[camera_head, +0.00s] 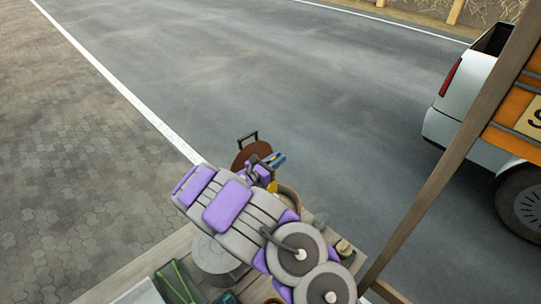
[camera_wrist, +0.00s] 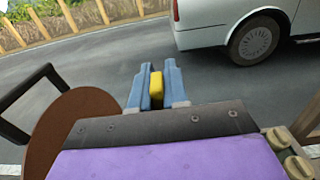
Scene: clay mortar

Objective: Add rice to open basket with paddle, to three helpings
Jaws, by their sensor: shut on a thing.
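My gripper (camera_head: 276,161) is at the far side of the wooden table, its blue fingers pointing away from me. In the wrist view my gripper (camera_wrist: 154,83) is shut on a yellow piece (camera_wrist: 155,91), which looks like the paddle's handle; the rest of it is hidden. A bit of yellow (camera_head: 272,187) also shows below the fingers in the head view. A brown round lid (camera_head: 243,156) with a dark handle stands raised, left of my gripper; it also shows in the wrist view (camera_wrist: 66,128). A round tan rim (camera_head: 291,197), perhaps the basket, is mostly hidden behind my arm. No rice is visible.
A grey round vessel (camera_head: 213,258), a green box (camera_head: 178,286) and a white tray (camera_head: 140,293) stand on the table's near left. Small greenish items (camera_head: 344,247) lie at right. A wooden post (camera_head: 450,150) rises at right. A white vehicle (camera_head: 462,130) stands on the road beyond.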

